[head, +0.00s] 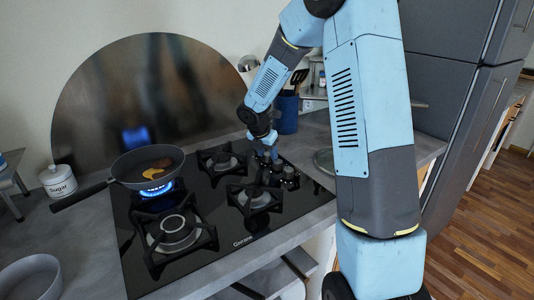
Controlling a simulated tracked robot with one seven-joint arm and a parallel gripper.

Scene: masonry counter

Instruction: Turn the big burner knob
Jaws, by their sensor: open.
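The black glass cooktop (226,258) is set in the grey counter. Its dark knobs (290,178) stand in a cluster on the right side, and my gripper partly hides them. I cannot tell which of them is the big burner knob. My gripper (265,165) points down at the left part of this cluster, open. At this size I cannot tell whether its fingers touch or surround a knob. A large burner (174,233) at the front left shows no flame.
A frying pan (147,168) with food sits over a blue flame at the back left, its handle reaching left. A sugar jar (58,181), a grey bowl (30,278) and a blue utensil holder (286,113) stand around the cooktop. A tall grey fridge (455,100) is at right.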

